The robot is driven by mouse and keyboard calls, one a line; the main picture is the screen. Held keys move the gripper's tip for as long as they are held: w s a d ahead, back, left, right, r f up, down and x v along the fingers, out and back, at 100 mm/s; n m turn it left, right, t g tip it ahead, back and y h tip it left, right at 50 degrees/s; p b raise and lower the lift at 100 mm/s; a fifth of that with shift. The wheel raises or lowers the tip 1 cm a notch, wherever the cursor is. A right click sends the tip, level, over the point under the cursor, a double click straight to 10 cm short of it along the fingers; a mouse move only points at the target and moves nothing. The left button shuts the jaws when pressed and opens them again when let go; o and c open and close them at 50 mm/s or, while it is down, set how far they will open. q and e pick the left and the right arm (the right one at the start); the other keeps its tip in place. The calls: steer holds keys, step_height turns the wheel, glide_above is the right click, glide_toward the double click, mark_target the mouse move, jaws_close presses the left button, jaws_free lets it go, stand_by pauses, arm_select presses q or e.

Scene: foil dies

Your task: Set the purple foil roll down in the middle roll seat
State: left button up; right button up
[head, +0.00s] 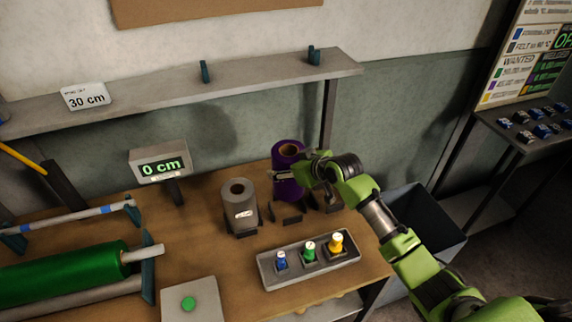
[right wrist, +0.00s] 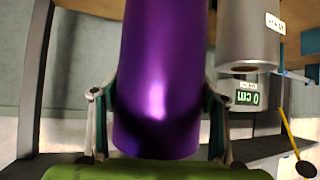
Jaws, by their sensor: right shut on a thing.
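The purple foil roll (head: 288,190) is upright at the back of the wooden bench, with its brown core showing on top. My right gripper (head: 291,169) is shut around its side. In the right wrist view the roll (right wrist: 160,60) stands between both fingers. The middle roll seat (head: 291,214), low dark brackets, lies just below and in front of the roll in the picture. I cannot tell whether the roll's bottom touches the seat or hangs above it. My left gripper is not in view.
A grey roll (head: 239,207) stands in the seat to the left. In front is a tray (head: 310,277) with blue, green and yellow dies. A "0 cm" display (head: 160,166), a green foil roll (head: 65,278) and a button box (head: 189,303) are left. A dark bin (head: 425,225) stands right.

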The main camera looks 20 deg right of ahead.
steer(key=shift+w+a+f, duration=0.2)
steer(key=shift+w+f, duration=0.25)
steer(key=shift+f, duration=0.1)
steer(key=shift+f+b, duration=0.3)
steer(key=shift+b, duration=0.15)
steer(key=shift+s+f, duration=0.1)
steer(key=shift+f, duration=0.25)
steer(key=shift+f+b, duration=1.1)
steer(key=shift+f, duration=0.5)
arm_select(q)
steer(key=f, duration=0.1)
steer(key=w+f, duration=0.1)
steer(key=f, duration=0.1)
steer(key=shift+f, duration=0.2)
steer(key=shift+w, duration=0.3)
